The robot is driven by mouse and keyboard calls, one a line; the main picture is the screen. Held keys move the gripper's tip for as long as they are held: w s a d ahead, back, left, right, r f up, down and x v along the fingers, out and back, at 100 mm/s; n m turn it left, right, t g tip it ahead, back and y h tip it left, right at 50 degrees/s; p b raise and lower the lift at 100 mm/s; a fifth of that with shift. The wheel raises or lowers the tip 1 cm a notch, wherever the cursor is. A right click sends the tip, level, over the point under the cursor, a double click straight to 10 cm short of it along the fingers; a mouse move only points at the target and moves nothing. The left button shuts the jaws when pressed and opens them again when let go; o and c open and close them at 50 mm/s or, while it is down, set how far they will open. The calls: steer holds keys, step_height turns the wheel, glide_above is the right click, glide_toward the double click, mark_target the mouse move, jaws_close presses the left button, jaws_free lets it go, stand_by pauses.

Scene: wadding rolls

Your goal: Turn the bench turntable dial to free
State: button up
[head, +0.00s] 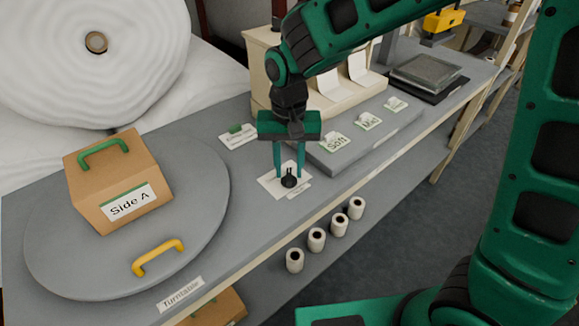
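The turntable dial (289,181) is a small black knob on a white plate (270,186) on the bench, right of the turntable. My gripper (288,175) points down over it. Its two teal fingers are apart, one on each side of the knob in this view; I cannot tell whether they touch it. The dial's markings are too small to read. The grey round turntable (205,190) carries a brown box (100,165) labelled "Side A" with a green handle. A yellow handle (158,257) is on the turntable's near side.
A large white wadding roll (60,70) stands behind the turntable. A raised grey strip with green-edged cards (368,121) lies right of the dial. Several small white rolls (316,240) are below the bench's front edge. A dark tray (428,75) is farther right.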

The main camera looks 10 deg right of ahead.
steer(key=shift+f, duration=0.35)
steer(key=shift+c, duration=0.6)
steer(key=shift+d, duration=0.1)
jaws_close()
steer(key=n, duration=0.3)
steer(key=shift+n, duration=0.4)
steer(key=n, duration=0.8)
steer(key=shift+n, duration=0.4)
steer(key=shift+w+d+n, duration=0.1)
steer(key=shift+n, duration=1.4)
